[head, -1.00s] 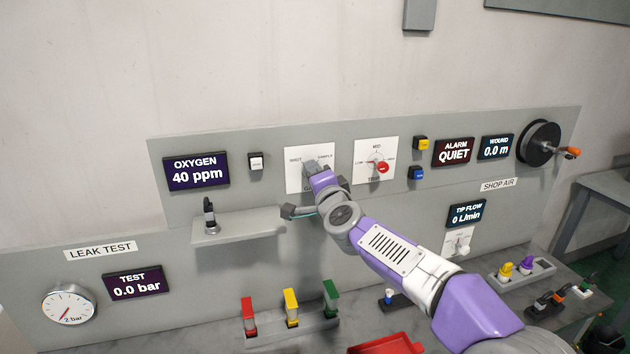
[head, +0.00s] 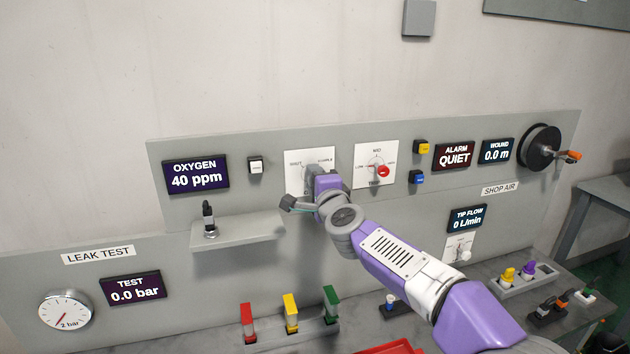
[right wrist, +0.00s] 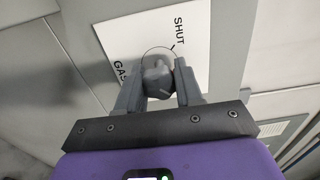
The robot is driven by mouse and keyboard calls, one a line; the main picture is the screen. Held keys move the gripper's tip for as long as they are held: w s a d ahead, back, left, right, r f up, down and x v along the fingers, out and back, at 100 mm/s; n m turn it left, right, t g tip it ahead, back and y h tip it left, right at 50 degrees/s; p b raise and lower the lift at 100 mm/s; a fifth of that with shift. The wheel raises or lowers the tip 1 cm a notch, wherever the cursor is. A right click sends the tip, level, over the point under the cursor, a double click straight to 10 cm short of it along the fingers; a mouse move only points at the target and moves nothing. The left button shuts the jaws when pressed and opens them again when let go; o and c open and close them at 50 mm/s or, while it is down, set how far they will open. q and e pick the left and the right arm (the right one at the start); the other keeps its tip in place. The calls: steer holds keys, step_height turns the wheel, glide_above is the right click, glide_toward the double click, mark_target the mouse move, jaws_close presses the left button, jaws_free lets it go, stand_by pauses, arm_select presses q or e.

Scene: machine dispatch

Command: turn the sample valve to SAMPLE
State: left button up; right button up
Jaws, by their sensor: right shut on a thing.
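My right gripper (head: 313,168) is at the plate and covers the valve knob in the head view. In the right wrist view the grey knob (right wrist: 156,72) sits between the two fingers of my right gripper (right wrist: 158,80), which is shut on it. SHUT and part of GAS show on the plate there. The knob's exact pointing is hard to tell. My left gripper is not in view.
The OXYGEN display (head: 196,175) reads 40 ppm. Right of the valve is another white plate with a red-tipped knob (head: 383,172). A small shelf (head: 236,230) juts out at lower left, close to my right gripper. Coloured holders (head: 290,312) stand on the bench below.

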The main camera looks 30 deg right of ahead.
steer(key=o, duration=1)
steer(key=shift+o, duration=0.2)
steer(key=v, duration=0.7)
steer(key=shift+s, duration=0.3)
